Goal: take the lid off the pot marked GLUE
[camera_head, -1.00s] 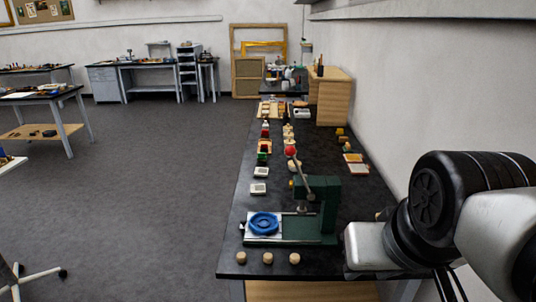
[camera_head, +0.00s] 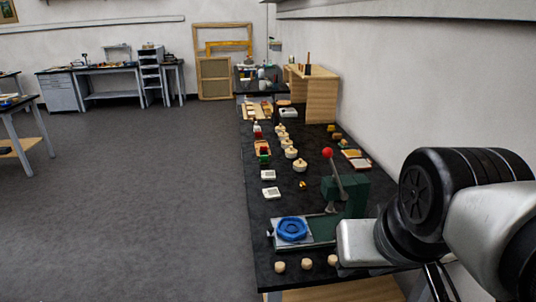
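A row of small round cream pots with knobbed lids stands on the long dark bench. The nearest pot (camera_head: 299,165) has its lid on, and another pot (camera_head: 291,153) stands just behind it. Several more run back in line. Any lettering on them is too small to read, so I cannot tell which one is marked GLUE. My arm enters from the right edge, over the bench's near right side, well short of the pots. I cannot make out my gripper's fingers anywhere in view.
A green lever press (camera_head: 345,195) with a red knob (camera_head: 326,152) stands in front of the pots. A blue dish (camera_head: 291,228) sits on its base. Wooden knobs (camera_head: 307,264) line the front edge. White devices (camera_head: 269,192) lie left. A wall bounds the right; open floor (camera_head: 150,190) lies left.

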